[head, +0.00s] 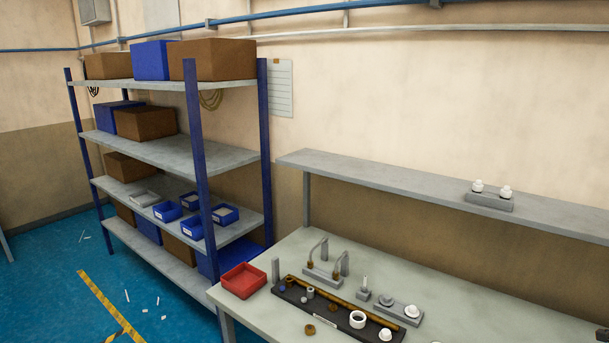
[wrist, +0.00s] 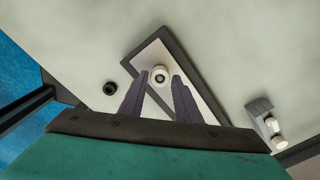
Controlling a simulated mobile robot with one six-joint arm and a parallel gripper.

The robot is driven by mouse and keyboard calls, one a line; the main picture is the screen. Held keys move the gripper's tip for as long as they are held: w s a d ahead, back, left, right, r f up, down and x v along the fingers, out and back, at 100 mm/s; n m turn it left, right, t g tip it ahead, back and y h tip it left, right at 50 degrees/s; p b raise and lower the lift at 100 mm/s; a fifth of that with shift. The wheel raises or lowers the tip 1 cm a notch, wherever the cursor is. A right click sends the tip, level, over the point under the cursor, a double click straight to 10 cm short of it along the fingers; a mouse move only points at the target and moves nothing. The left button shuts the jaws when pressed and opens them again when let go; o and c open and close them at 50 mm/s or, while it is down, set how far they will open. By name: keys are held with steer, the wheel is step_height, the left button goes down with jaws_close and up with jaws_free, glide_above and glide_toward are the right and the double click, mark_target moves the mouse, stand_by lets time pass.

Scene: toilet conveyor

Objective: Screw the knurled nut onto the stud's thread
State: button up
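In the head view, a small grey block with a thin upright pin (head: 365,284) stands on the bench behind the dark tray; it looks like the stud. A brownish round piece (head: 309,329) lies on the bench in front of the tray. I cannot tell whether it is the knurled nut. In the wrist view, my gripper (wrist: 160,77) has its two dark fingers apart. A pale round piece with a dark centre (wrist: 159,75) shows between the fingertips, with gaps on both sides. A dark ring (wrist: 110,88) lies to the left. My gripper is not in the head view.
The dark tray (head: 290,295) holds several rings and small parts. A red bin (head: 243,279) sits at the bench's left end. Hooked metal posts (head: 323,273) stand behind the tray. A shelf (head: 400,182) overhangs the bench's back.

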steer(key=shift+r+p, duration=0.35)
steer(key=shift+r, duration=0.6)
steer(key=shift+o, duration=0.3)
steer(key=o, duration=0.5)
steer(key=c, duration=0.5)
steer(key=shift+n, duration=2.4)
